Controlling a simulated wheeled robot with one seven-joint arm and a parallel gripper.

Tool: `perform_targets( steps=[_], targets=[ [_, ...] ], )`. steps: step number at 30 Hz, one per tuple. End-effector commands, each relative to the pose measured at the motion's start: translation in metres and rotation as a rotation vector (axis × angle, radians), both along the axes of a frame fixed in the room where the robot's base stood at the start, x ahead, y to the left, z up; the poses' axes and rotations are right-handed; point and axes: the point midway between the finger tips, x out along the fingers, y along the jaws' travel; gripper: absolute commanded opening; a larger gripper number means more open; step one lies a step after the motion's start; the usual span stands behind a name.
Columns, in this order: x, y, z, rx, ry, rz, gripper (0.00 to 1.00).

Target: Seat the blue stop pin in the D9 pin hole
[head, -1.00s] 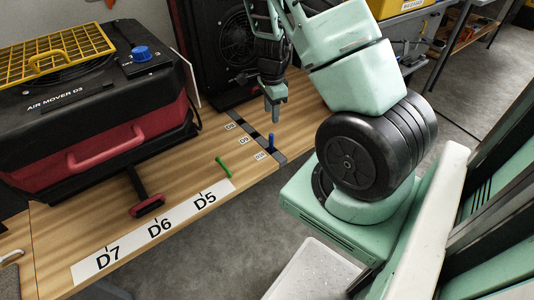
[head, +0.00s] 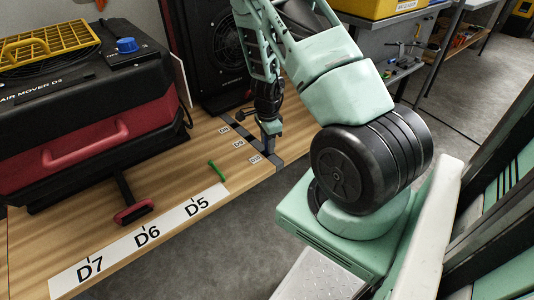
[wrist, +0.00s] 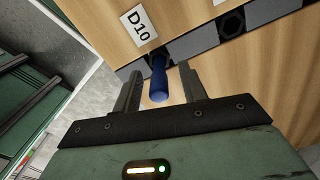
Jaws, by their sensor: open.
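The blue stop pin (wrist: 158,80) stands in the strip beside the D10 label (wrist: 139,25) in the wrist view. My gripper (wrist: 160,88) is open, with one finger on each side of the pin; a gap shows on both sides. In the head view my gripper (head: 268,138) is down at the near end of the strip and hides the pin. The D9 pin hole (wrist: 232,22) shows in the wrist view as an empty dark hexagonal opening, one place along from the pin. The D9 label (head: 239,144) shows in the head view.
A red-handled clamp (head: 133,213) and the red and black air mover D3 (head: 80,140) are to the left. A black fan unit (head: 210,55) stands behind the strip.

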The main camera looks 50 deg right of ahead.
Motion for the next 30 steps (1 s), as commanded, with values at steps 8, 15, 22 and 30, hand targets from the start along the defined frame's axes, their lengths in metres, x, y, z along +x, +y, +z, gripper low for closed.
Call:
perform_targets(
  steps=[8,15,22,30],
  targets=[
    [0.000,0.000,-0.009,0.001,0.000,0.001,0.42],
    [0.000,0.000,-0.008,0.001,0.000,0.001,0.00],
    [0.000,0.000,-0.008,0.000,0.000,0.001,0.00],
    [0.001,0.000,0.032,-0.001,-0.002,0.002,0.00]
  ],
)
